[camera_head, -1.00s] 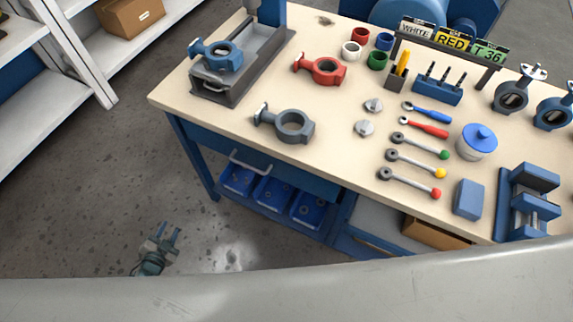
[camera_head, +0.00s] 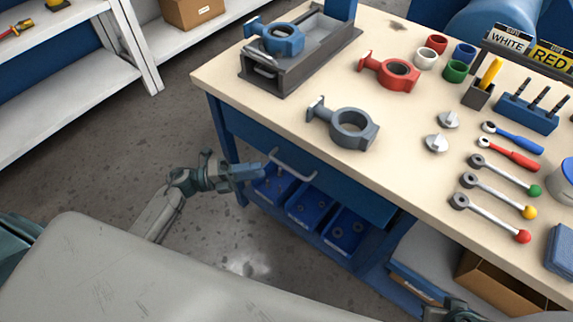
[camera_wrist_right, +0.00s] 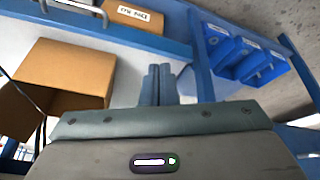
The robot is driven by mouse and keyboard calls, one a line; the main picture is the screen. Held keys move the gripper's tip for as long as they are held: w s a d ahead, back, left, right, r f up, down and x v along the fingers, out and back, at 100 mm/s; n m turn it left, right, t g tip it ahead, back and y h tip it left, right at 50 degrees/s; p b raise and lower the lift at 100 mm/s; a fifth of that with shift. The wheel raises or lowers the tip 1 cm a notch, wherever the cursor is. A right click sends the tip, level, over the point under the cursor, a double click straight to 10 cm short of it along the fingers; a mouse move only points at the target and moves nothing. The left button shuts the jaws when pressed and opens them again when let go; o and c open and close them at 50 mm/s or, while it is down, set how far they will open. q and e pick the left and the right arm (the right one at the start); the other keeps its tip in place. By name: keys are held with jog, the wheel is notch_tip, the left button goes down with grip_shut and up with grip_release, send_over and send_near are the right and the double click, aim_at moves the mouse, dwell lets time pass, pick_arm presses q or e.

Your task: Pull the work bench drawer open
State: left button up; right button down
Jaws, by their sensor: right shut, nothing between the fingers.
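The work bench drawer (camera_head: 340,188) is a dark blue front under the bench top. It looks shut and carries a pale bar handle (camera_head: 291,168). My left gripper (camera_head: 262,172) is just left of the handle with its fingers pointing towards it. A small gap seems to separate them, though depth is hard to judge. The fingers are seen edge-on, so their opening is unclear. My right gripper (camera_wrist_right: 158,84) is shut and empty in the right wrist view, in front of the bench's lower shelf area.
Blue bins (camera_head: 306,208) stand on the shelf below the drawer. An open cardboard box (camera_head: 503,285) is under the bench at right; it also shows in the right wrist view (camera_wrist_right: 62,75). Valves and tools lie on the bench top (camera_head: 285,118). Floor at left is clear.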

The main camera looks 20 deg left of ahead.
aim_at(284, 166)
pick_arm(q)
jog(key=p+x, duration=0.1)
jog(key=x, duration=0.7)
jog(key=shift+w+d, duration=0.1)
jog(key=shift+w, duration=0.05)
grip_shut()
